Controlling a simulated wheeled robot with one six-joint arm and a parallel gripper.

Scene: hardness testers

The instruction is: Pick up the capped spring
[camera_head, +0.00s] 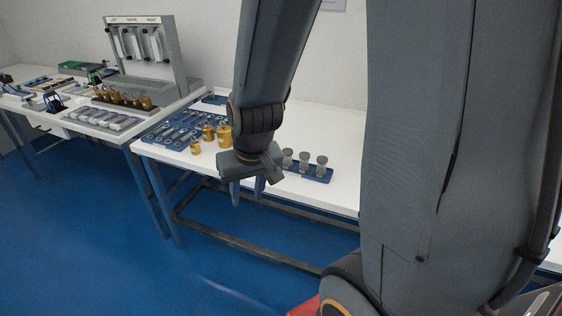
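Several small upright grey-capped pieces stand on a small blue tray (318,178) to the right of my gripper; the rightmost piece (321,165) is the clearest. They look like capped springs, but they are too small to be sure, and part of the tray is hidden behind my gripper. My gripper (248,193) points down at the table's front edge, left of these pieces. Its two fingers are apart, with nothing seen between them.
Brass weights (195,147) and a blue tray of small metal parts (168,136) lie left of my gripper on the white table (342,192). A grey test stand (170,50) stands on the table at left. My arm hides much of the right side.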

